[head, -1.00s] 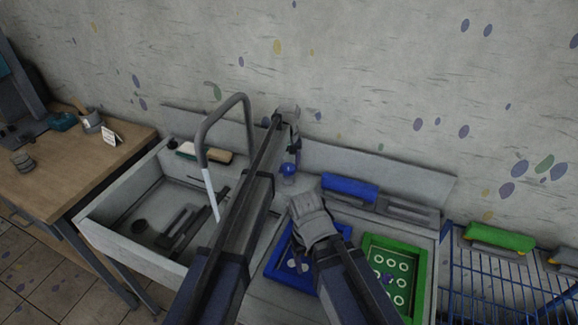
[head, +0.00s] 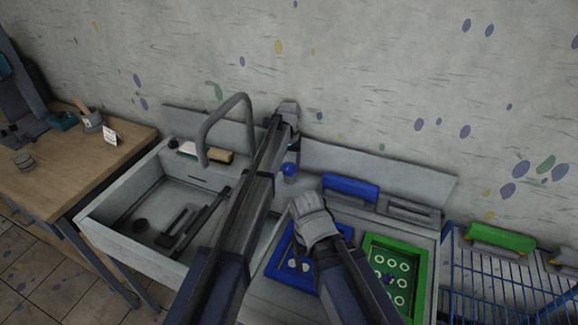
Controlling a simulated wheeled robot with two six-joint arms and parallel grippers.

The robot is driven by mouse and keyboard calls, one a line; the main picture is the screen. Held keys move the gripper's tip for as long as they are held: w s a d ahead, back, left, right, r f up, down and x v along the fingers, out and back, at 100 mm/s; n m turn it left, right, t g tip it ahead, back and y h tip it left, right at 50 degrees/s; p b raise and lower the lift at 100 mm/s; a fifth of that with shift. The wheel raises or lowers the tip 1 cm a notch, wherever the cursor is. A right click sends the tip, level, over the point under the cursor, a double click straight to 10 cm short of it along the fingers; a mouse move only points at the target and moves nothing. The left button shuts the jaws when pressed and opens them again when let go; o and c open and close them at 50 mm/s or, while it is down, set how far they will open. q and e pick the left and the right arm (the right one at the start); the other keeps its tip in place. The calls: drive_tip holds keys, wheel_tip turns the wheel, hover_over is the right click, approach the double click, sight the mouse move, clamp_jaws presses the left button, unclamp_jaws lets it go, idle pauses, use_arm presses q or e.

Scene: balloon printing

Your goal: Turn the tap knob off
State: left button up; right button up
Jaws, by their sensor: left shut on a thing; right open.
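The grey curved tap (head: 207,128) stands over the sink (head: 100,212). No water stream shows below its spout.
A blue tray (head: 271,266) and a green tray (head: 425,275) lie on the counter. A blue-handled tool (head: 350,188) lies behind them. A brush (head: 217,156) sits on the sink's back ledge. A wooden table (head: 60,180) is left, a blue wire basket (head: 500,275) right.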

sight(289, 167)
use_arm(q)
drive_tip(key=o, duration=1.4)
drive_tip(key=shift+c, duration=0.2)
drive_tip(key=shift+r, duration=0.1)
wheel_tip(289, 167, up, 8)
drive_tip(key=p, duration=0.8)
use_arm(e)
wheel_tip(289, 167, up, 8)
use_arm(q)
drive_tip(key=shift+f, duration=0.3)
use_arm(e)
drive_tip(key=shift+f, duration=0.2)
use_arm(q)
wheel_tip(289, 167, down, 8)
drive_tip(key=b, duration=0.8)
drive_tip(key=shift+r, duration=0.15)
use_arm(e)
wheel_tip(289, 167, down, 8)
drive_tip(key=shift+r, duration=0.15)
use_arm(q)
drive_tip(key=shift+r, duration=0.1)
